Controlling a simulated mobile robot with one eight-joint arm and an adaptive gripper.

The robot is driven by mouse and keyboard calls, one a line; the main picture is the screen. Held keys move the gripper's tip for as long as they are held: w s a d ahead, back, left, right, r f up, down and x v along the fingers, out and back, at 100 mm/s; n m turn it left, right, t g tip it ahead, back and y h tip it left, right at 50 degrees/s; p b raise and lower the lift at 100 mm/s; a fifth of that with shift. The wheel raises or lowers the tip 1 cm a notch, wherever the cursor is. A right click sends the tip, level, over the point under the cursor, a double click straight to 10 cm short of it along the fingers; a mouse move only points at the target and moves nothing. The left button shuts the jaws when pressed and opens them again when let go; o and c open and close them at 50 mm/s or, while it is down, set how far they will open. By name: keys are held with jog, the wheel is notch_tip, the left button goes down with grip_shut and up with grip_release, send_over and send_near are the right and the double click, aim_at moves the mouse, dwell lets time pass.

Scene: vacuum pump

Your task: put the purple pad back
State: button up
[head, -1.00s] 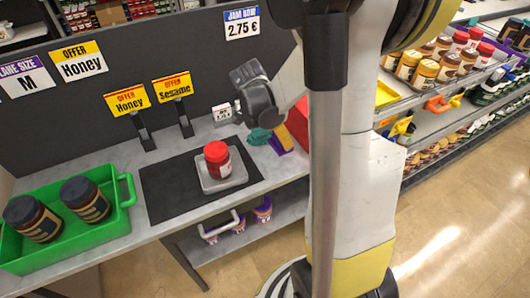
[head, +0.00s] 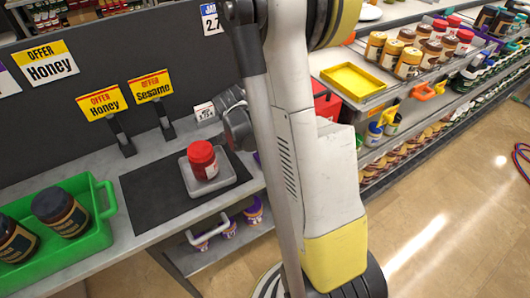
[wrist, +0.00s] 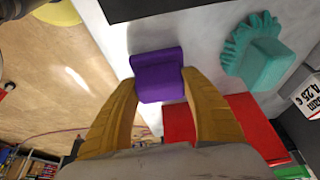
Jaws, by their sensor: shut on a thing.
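In the wrist view the purple pad (wrist: 158,76) sits between the tips of my gripper's two tan fingers (wrist: 160,88), which are shut on it. It is over or on the grey table top; I cannot tell whether it touches. A teal scrubber-like piece (wrist: 262,55) lies to its right, apart from it. In the head view my column and arm hide the fingers; only a small purple patch (head: 257,158) shows beside the arm.
A red box (wrist: 235,118) is close to the fingers. In the head view a red-lidded jar (head: 203,160) stands on a grey tray (head: 228,182) on a black mat (head: 150,197). A green crate (head: 108,208) holds dark jars at left. Shelves with jars stand at right.

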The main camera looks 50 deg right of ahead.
jog(key=shift+f, duration=0.15)
jog(key=o, duration=1.2)
